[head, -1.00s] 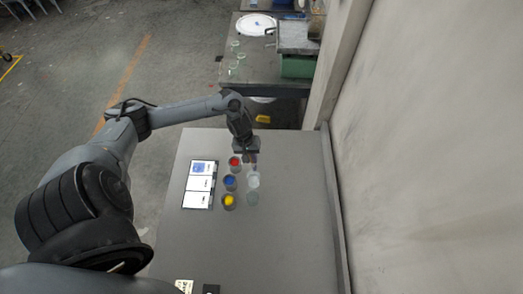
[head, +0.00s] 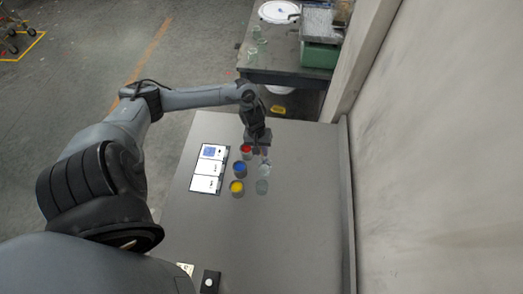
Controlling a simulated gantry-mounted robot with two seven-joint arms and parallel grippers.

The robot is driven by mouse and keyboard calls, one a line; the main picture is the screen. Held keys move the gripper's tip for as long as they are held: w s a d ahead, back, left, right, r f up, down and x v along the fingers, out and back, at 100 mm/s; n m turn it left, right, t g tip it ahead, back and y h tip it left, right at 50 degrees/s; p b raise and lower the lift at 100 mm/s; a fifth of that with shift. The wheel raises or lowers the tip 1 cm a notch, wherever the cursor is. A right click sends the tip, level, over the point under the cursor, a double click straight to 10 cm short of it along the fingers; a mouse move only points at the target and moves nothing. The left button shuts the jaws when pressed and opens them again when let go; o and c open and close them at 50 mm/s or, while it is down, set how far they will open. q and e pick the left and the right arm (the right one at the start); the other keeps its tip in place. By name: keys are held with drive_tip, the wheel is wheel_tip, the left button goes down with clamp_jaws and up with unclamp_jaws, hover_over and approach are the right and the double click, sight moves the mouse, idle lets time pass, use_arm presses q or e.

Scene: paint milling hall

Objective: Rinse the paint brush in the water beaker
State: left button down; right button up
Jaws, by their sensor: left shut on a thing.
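My left gripper (head: 262,147) reaches over the far part of the grey table and is shut on a small thin thing, apparently the paint brush (head: 266,155). Its tip is too small to make out. Two clear glass beakers stand just below the gripper in the picture: a far, whitish one (head: 264,170) and a nearer, greenish one (head: 262,186). I cannot tell which is the water beaker, or whether the brush tip is inside the far one. Red (head: 246,153), blue (head: 240,170) and yellow (head: 236,187) paint pots stand in a column to their left. My right gripper is not in view.
A white three-panel sheet (head: 209,168), its top panel marked blue, lies left of the pots. A wall (head: 430,150) bounds the right. Another bench (head: 285,75) stands behind.

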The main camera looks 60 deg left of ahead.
sight(262, 159)
use_arm(q)
drive_tip(key=shift+f+b, duration=0.6)
drive_tip(key=shift+f, duration=0.1)
drive_tip(key=shift+f+b, duration=0.6)
drive_tip(key=shift+f, duration=2.4)
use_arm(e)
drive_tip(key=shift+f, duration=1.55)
use_arm(q)
drive_tip(key=shift+s+p, duration=0.1)
drive_tip(key=shift+p, duration=0.25)
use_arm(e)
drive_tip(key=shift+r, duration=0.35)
use_arm(q)
drive_tip(key=shift+s+a+p, duration=0.1)
drive_tip(key=shift+a+p, duration=0.05)
drive_tip(key=shift+p, duration=0.15)
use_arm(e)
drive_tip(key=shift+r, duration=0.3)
use_arm(q)
drive_tip(key=shift+w+d+p, duration=0.3)
drive_tip(key=shift+w+p, duration=0.1)
drive_tip(key=shift+p, duration=0.05)
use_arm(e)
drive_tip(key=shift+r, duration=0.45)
use_arm(q)
drive_tip(key=shift+s, duration=0.1)
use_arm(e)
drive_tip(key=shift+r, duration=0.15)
